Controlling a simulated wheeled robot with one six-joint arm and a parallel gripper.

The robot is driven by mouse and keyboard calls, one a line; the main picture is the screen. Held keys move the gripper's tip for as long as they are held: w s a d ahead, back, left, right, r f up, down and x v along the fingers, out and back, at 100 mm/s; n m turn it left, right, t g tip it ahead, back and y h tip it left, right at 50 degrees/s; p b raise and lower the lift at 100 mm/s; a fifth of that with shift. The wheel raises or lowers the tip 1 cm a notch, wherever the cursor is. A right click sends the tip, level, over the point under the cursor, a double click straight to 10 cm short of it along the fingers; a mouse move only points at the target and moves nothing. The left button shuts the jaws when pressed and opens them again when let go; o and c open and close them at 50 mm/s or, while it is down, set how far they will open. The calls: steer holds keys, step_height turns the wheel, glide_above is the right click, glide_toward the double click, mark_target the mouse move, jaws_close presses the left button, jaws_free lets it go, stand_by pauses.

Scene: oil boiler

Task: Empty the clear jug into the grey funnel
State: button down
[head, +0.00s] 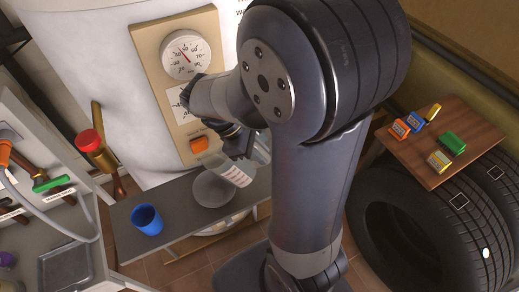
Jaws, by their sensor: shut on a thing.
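The clear jug (228,171) with red markings is in the head view, tilted with its mouth toward the lower left. My gripper (237,143) is shut on it from behind; the arm and jug partly hide the fingers. The grey funnel (213,189) is on the dark grey shelf, just below and left of the jug. The jug's lower edge overlaps the funnel in this view. I cannot tell whether they touch, or whether liquid is in the jug or flowing.
A blue cup (147,220) stands on the shelf (185,212) left of the funnel. The boiler (95,75) with gauge (186,54) and orange switch (199,145) rises behind. A red-capped pipe (90,141) is left. Tyres (425,215) carry a wooden board (432,140) with small coloured boxes.

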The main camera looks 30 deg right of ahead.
steer(key=shift+a+r+h, duration=0.1)
steer(key=shift+r+h, duration=0.15)
steer(key=shift+h, duration=0.05)
stand_by(0.4)
steer(key=shift+w+a+r+g+h+p, duration=0.1)
steer(key=shift+w+a+g+h+p, duration=0.15)
steer(key=shift+h+p, duration=0.2)
steer(key=shift+a+r+g+h+p, duration=0.1)
steer(key=shift+g+h+p, duration=0.25)
steer(key=shift+h+p, duration=0.1)
steer(key=shift+a, duration=0.1)
steer(key=shift+w+a+r+g+h+p, duration=0.1)
steer(key=shift+w+a+g+h+p, duration=0.1)
steer(key=shift+a+g+h+p, duration=0.25)
steer(key=shift+w+a+r+g+h+p, duration=0.1)
steer(key=shift+w+a+g+h, duration=0.1)
steer(key=shift+h, duration=0.45)
steer(key=shift+f, duration=0.1)
steer(key=shift+w+a+g+h+p, duration=0.3)
steer(key=shift+a+h, duration=0.15)
steer(key=shift+h, duration=0.1)
steer(key=shift+w+a+g+h+p, duration=0.15)
steer(key=shift+w+a+g+h, duration=0.1)
steer(key=shift+a+h, duration=0.25)
steer(key=shift+s, duration=0.1)
